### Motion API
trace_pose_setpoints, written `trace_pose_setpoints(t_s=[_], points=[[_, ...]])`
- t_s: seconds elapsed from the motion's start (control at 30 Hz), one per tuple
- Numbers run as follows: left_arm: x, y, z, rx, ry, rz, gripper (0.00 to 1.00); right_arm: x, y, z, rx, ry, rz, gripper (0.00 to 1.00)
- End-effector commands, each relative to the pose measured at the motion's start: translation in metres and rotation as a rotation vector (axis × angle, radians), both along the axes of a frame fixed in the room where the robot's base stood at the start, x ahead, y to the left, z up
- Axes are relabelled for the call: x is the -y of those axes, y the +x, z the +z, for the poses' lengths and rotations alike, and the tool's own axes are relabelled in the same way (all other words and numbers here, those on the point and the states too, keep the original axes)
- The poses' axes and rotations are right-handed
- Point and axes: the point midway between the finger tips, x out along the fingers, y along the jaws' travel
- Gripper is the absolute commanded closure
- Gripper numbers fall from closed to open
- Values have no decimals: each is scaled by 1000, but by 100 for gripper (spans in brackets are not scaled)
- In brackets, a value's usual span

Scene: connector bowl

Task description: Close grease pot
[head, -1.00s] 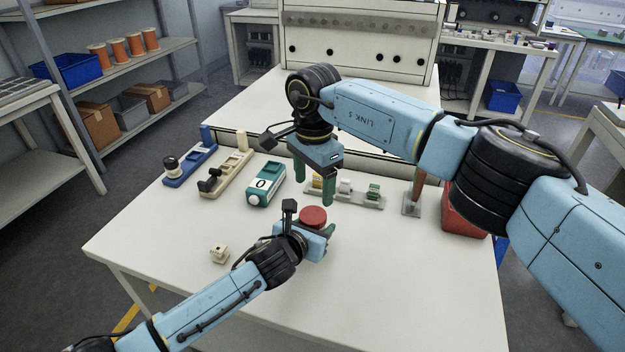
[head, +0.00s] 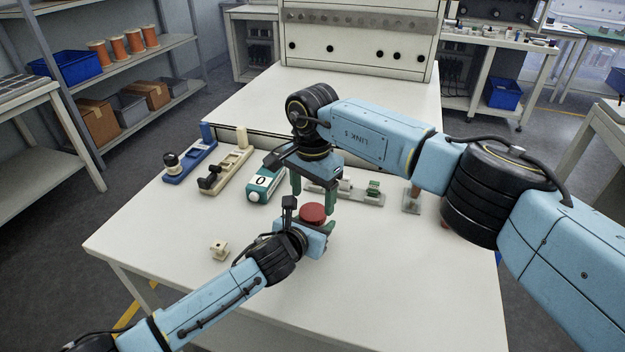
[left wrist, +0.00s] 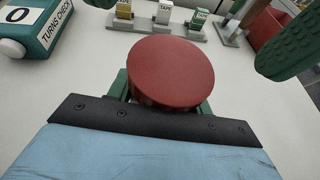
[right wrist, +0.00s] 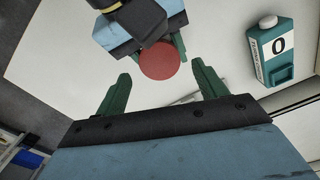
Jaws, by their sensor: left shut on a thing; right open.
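The grease pot shows as a round red top (head: 312,213), probably its lid, near the middle of the table. It fills the centre of the left wrist view (left wrist: 171,72); the pot's body below is mostly hidden. My left gripper (head: 325,232) is shut around the pot, its green fingers on either side below the red top. My right gripper (head: 313,197) is open and empty, pointing down just above and behind the red top. In the right wrist view the red top (right wrist: 160,60) lies beyond and between the open green fingertips, apart from them.
A teal counter box (head: 265,183) marked 0 stands left of the grippers. A rack with small tape blocks (head: 372,196) lies behind. Blue and cream fixtures (head: 190,165) stand at the back left. A small cream part (head: 219,250) lies front left. The front right table is clear.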

Motion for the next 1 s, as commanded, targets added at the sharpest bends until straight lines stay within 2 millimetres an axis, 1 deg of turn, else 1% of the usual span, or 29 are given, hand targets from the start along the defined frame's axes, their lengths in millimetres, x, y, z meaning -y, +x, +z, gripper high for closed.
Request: trace_pose_setpoints(t_s=[0.03, 0.1, 0.23, 0.4, 0.63, 0.67, 1.0], points=[[0, -1, -1, -2, 0, -1, 100, 0, -1, -9, -3, 0, -1, 29], [0, -1, -1, -2, 0, -1, 100, 0, -1, -18, -2, -1, -1, 29], [0, -1, -1, -2, 0, 0, 100, 0, 0, -32, -1, 0, -1, 29], [0, -1, -1, -2, 0, 0, 100, 0, 0, -38, 1, -1, -1, 29], [0, -1, -1, -2, 0, 0, 100, 0, 0, -39, 1, 0, -1, 29], [0, -1, -1, -2, 0, 0, 100, 0, 0, -39, 1, -1, -1, 32], [0, -1, -1, -2, 1, 0, 100, 0, 0, -38, 1, 0, 0, 75]])
